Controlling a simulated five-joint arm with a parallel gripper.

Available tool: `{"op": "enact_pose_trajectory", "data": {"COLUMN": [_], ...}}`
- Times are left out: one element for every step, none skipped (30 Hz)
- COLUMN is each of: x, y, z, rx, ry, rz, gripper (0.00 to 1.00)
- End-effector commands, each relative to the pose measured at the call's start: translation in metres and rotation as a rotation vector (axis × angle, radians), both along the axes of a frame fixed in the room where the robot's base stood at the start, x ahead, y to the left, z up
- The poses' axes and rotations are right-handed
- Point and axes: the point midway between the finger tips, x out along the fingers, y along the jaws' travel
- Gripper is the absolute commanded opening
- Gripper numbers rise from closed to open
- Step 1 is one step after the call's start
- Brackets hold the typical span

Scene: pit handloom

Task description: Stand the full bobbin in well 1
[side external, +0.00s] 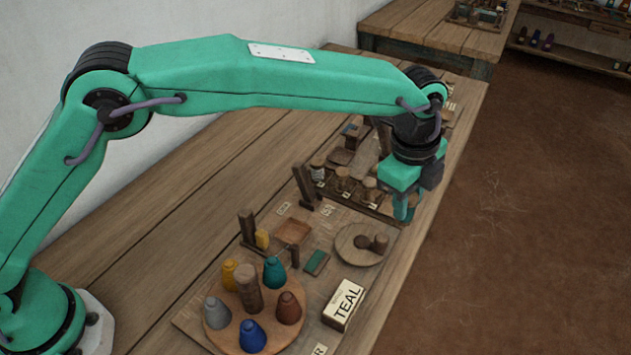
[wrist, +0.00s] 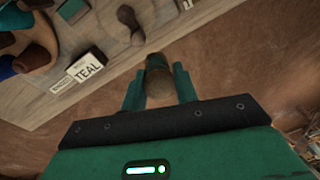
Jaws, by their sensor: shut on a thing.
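My gripper (side external: 405,207) is shut on a brown-topped, round wooden piece, which appears to be the bobbin (wrist: 158,84). In the wrist view, the fingers (wrist: 158,92) stand on either side of it, and its far end looks dark. In the side view, the gripper hangs at the right end of the bobbin rack (side external: 385,216), near the bench's front edge, and mostly hides the held piece. Several wooden-topped bobbins (side external: 343,180) stand in the rack, with small tags in front. The tag numbers are too small to read, so I cannot tell which well is 1.
A round wooden stand (side external: 232,335) holds several coloured cones around a post. A TEAL card (side external: 343,305) stands beside it. A round dish (side external: 350,256) with brown wooden pieces lies between card and rack. Upright posts (side external: 303,183) stand left of the rack. Bare floor lies right.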

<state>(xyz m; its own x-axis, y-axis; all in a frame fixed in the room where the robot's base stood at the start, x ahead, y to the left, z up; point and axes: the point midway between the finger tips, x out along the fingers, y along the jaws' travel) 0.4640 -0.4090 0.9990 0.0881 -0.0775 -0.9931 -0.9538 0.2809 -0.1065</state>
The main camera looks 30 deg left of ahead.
Motion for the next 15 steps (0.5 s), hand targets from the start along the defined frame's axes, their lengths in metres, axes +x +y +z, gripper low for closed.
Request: {"op": "enact_pose_trajectory", "data": {"x": [0.0039, 0.0054, 0.0072, 0.0083, 0.0092, 0.0104, 0.0111, 0.0115, 0.0118, 0.0120, 0.0121, 0.0122, 0.0122, 0.0124, 0.0131], "y": [-0.0029, -0.0040, -0.0054, -0.0064, -0.0071, -0.0080, -0.0085, -0.0088, -0.0091, -0.0092, -0.0093, -0.0094, -0.0094, -0.0092, -0.0088], "z": [-0.0021, -0.0025, -0.0033, -0.0039, -0.0044, -0.0044, -0.0045, -0.0047, -0.0051, -0.0053, -0.0053, -0.0053, -0.0053, -0.0055, -0.0059], "rx": [0.000, 0.000, 0.001, 0.002, 0.002, 0.001, 0.001, 0.001, 0.002, 0.002, 0.002, 0.002, 0.002, 0.002, 0.002], "ry": [0.000, 0.001, 0.001, 0.002, 0.002, 0.001, 0.001, 0.001, 0.002, 0.002, 0.002, 0.002, 0.002, 0.002, 0.002], "rz": [0.000, 0.000, -0.001, -0.001, -0.001, -0.001, -0.001, -0.001, -0.001, -0.001, -0.001, -0.001, -0.001, -0.001, -0.001], "gripper": [0.08, 0.08, 0.08, 0.08, 0.08, 0.08, 0.08, 0.08, 0.08, 0.08, 0.08, 0.08, 0.08, 0.08, 0.08]}}
